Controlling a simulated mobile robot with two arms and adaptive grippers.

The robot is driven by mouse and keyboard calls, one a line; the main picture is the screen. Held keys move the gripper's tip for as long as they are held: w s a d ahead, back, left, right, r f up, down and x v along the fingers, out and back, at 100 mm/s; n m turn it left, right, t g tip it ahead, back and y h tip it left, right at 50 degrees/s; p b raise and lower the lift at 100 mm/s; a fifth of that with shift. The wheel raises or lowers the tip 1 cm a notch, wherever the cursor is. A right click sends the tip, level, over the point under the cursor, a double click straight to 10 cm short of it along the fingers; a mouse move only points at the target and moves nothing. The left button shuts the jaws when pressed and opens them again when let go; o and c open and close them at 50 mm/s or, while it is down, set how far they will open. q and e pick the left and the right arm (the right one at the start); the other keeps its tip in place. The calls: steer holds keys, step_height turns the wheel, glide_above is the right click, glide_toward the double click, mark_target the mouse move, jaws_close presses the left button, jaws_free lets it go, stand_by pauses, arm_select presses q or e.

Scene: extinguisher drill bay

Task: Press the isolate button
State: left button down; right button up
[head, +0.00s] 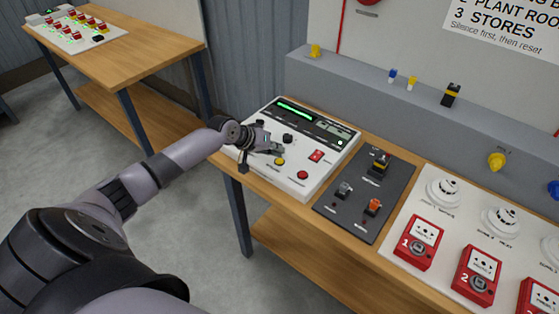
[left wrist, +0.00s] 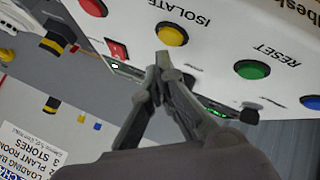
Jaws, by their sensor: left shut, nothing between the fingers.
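The isolate button is a round yellow button (head: 280,161) on the white control panel (head: 328,178) on the bench. It also shows in the left wrist view (left wrist: 172,35), beside the printed word ISOLATE. My left gripper (head: 278,150) is over the panel, shut and empty. In the left wrist view its closed fingertips (left wrist: 163,62) point at the yellow button and sit just short of its edge in the picture. I cannot tell whether they touch the panel. My right gripper is not in view.
A red button (head: 303,175) and a red rocker switch (head: 316,156) lie near the yellow one. A green button (left wrist: 252,69) is labelled RESET. A dark switch plate (head: 365,195) and red call points (head: 418,242) stand to the right.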

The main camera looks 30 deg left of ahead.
mark_target(277, 159)
arm_select(q)
steer(key=shift+f, duration=0.1)
steer(key=shift+f, duration=0.35)
steer(key=shift+f+b, duration=0.45)
steer(key=shift+f, duration=0.05)
stand_by(1.0)
steer(key=shift+r+p, duration=0.9)
steer(key=shift+r, duration=0.1)
step_height(277, 159, up, 5)
steer(key=p, duration=0.4)
steer(key=shift+p, duration=0.4)
